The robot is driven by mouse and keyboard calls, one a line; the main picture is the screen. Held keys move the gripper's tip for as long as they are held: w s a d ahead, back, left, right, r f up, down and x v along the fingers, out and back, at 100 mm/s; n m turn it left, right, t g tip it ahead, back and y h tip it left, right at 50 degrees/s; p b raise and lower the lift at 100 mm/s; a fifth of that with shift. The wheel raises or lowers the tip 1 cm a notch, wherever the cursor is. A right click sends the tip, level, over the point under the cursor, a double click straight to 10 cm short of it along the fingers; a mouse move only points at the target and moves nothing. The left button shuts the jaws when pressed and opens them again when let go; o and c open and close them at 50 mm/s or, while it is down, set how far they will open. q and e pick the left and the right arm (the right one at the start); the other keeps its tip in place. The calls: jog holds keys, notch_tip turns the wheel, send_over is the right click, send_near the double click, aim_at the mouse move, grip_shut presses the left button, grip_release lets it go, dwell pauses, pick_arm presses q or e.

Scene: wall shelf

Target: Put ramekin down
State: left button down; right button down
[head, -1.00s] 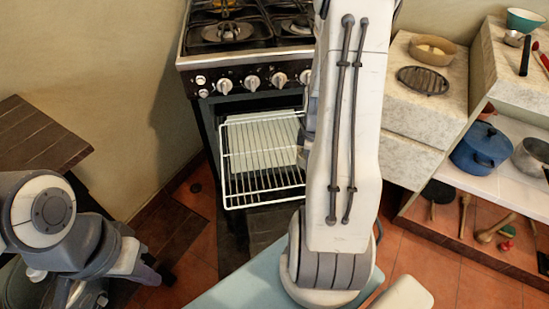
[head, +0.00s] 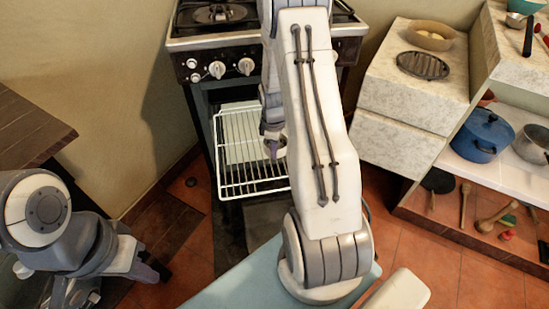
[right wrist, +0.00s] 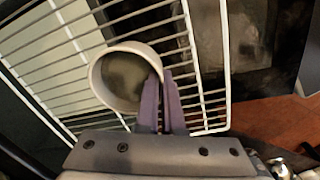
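The white ramekin (right wrist: 103,85) is in the right wrist view, its open mouth towards the camera. My right gripper (right wrist: 161,85) is shut on its rim, with two purple fingers close together at its wall. The ramekin is over the white wire oven rack (right wrist: 75,50); I cannot tell whether it touches the bars. In the head view the right gripper (head: 272,146) is at the rack's right side, partly behind my right arm. The rack (head: 225,190) is pulled out of the oven. My left gripper (head: 158,270) is at the lower left, away from the rack; its fingers are unclear.
The stove (head: 215,50) with burners and knobs stands above the oven opening. A dark wooden table (head: 30,125) is at the left. A stone counter (head: 420,95) and a shelf with a blue pot (head: 484,130) are at the right. The rack's left and front parts are clear.

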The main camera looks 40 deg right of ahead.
jog(key=shift+f+b, duration=0.35)
jog(key=shift+f, duration=1.15)
jog(key=shift+f, duration=0.1)
jog(key=shift+f, duration=0.1)
jog(key=c, duration=1.1)
grip_release()
jog(key=shift+o, duration=0.2)
notch_tip(320, 180, up, 12)
jog(key=p, duration=0.3)
jog(key=shift+s+a+p, duration=0.25)
jog(key=shift+a+p, duration=0.05)
jog(key=shift+p, duration=0.1)
